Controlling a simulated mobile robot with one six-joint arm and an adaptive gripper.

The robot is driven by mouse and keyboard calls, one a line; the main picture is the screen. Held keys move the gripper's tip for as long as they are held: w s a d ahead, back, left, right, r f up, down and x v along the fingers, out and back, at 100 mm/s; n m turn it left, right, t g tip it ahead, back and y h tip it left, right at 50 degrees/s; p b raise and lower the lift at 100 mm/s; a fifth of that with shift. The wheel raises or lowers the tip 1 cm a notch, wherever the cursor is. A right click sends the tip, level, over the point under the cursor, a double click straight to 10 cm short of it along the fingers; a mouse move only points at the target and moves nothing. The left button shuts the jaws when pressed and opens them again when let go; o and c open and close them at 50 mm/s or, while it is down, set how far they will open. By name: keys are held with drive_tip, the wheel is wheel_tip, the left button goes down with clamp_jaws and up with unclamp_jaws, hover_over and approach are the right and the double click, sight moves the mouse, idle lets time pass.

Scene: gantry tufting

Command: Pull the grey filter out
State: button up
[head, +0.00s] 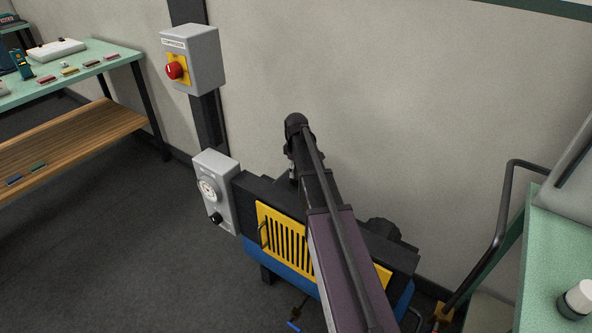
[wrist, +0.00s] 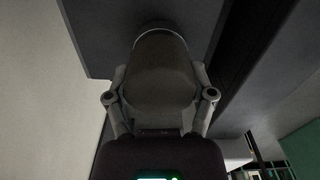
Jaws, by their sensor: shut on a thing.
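The grey filter (wrist: 160,65) shows in the wrist view as a dark grey, rounded cylinder. My gripper (wrist: 160,92) is shut on it, with one finger on each side. The filter's far end is against or just in front of a dark grey housing (wrist: 105,40); I cannot tell how far it sits in it. In the head view my arm crosses the middle over the compressor, and I cannot make out the filter or the fingertips there.
The compressor has a yellow slotted cover (head: 283,238) and a blue tank (head: 262,258). A gauge box (head: 217,190) and a switch box with a red knob (head: 190,58) are left of my arm. A green bench (head: 115,62) stands far left. A green surface (head: 560,245) is at right.

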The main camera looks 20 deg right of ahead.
drive_tip(key=shift+n, duration=0.9)
drive_tip(key=o, duration=0.4)
drive_tip(key=shift+c, duration=0.2)
drive_tip(key=c, duration=0.5)
drive_tip(key=shift+r+p, duration=1.6)
